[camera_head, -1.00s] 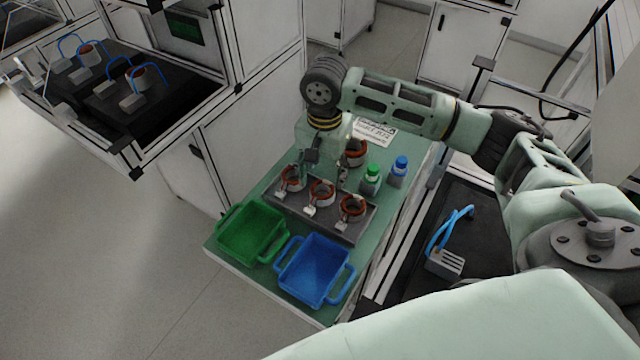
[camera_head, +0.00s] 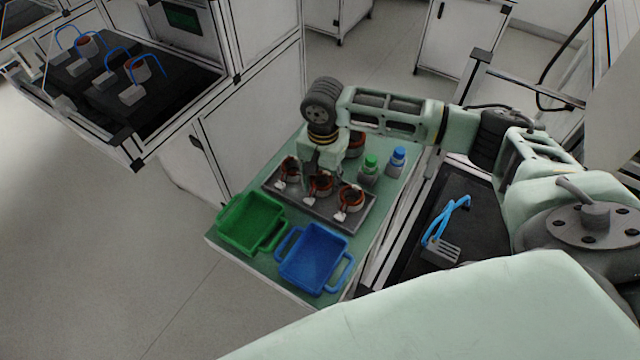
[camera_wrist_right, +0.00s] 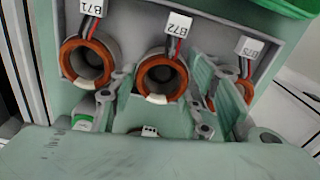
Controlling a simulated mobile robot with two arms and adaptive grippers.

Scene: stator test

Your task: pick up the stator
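Three stators, copper-orange rings with white tags, sit in a row in a grey tray (camera_head: 318,212). In the head view they are the left stator (camera_head: 289,170), the middle stator (camera_head: 320,187) and the right stator (camera_head: 351,199). My right gripper (camera_head: 322,168) is low over the tray, just behind the middle stator, hiding part of the row. In the right wrist view the stator tagged B72 (camera_wrist_right: 161,76) lies between the spread fingers of the gripper (camera_wrist_right: 155,100). The stator B71 (camera_wrist_right: 88,62) is left of them; B73 (camera_wrist_right: 246,90) is partly hidden by a finger.
A green bin (camera_head: 250,222) and a blue bin (camera_head: 313,262) stand in front of the tray. My arm spans above the table's back right.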

